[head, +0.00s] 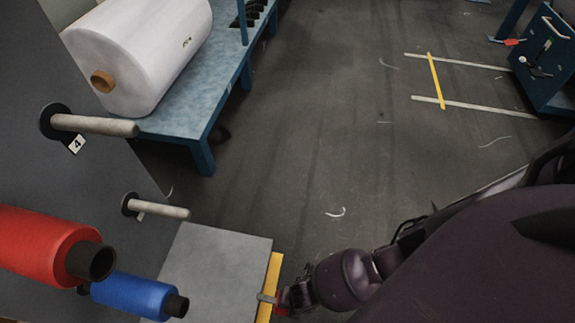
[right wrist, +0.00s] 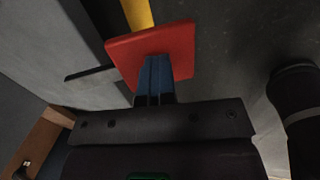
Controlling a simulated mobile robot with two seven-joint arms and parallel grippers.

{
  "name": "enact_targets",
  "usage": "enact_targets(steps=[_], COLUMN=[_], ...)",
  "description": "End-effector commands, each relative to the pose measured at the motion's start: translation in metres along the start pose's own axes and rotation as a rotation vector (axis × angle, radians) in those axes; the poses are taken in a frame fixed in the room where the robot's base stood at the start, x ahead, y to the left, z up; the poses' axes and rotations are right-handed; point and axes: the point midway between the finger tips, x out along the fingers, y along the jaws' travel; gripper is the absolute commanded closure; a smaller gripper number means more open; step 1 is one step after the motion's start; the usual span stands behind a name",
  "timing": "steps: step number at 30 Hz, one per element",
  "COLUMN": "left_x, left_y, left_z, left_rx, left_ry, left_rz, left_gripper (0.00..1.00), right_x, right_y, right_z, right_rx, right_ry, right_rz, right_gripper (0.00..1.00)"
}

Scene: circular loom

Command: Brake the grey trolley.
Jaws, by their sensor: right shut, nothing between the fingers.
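The grey trolley (head: 225,256) stands at the lower left of the head view, with its tall grey panel and pegs above a flat grey base. A red brake pedal (right wrist: 182,48) fills the upper middle of the right wrist view, and a sliver of it shows in the head view beside the base. My right gripper (right wrist: 155,62) is shut and empty. Its blue fingertips overlap the pedal's face; I cannot tell whether they touch it. In the head view the right gripper (head: 284,298) is at the base's right edge. My left gripper is not in view.
A red spool (head: 40,245) and a blue spool (head: 130,293) sit on the panel's pegs; other pegs are bare. A blue table (head: 190,100) holds a large white roll (head: 140,50). A blue trolley (head: 545,60) stands far right. The middle floor is clear.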

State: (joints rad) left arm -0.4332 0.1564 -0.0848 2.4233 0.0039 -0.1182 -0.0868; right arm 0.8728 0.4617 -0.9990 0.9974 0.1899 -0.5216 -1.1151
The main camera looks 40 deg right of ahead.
Motion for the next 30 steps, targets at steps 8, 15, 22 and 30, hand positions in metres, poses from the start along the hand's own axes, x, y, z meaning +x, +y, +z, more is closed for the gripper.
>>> enact_targets(steps=[8, 15, 22, 30], left_x=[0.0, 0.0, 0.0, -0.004], left_y=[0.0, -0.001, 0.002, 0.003], left_z=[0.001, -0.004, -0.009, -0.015], left_rx=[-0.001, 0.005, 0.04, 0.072], left_ry=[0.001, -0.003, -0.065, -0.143], left_rz=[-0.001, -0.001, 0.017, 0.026], left_gripper=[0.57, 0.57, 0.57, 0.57], right_x=[0.003, -0.006, -0.046, -0.1], right_y=[-0.002, 0.002, 0.017, 0.03], right_z=[0.002, 0.004, 0.007, 0.006], right_rx=[0.001, 0.001, -0.002, -0.002], right_ry=[-0.004, -0.008, -0.013, -0.013], right_rz=[-0.005, -0.003, 0.009, 0.013], right_gripper=[1.0, 1.0, 1.0, 1.0])
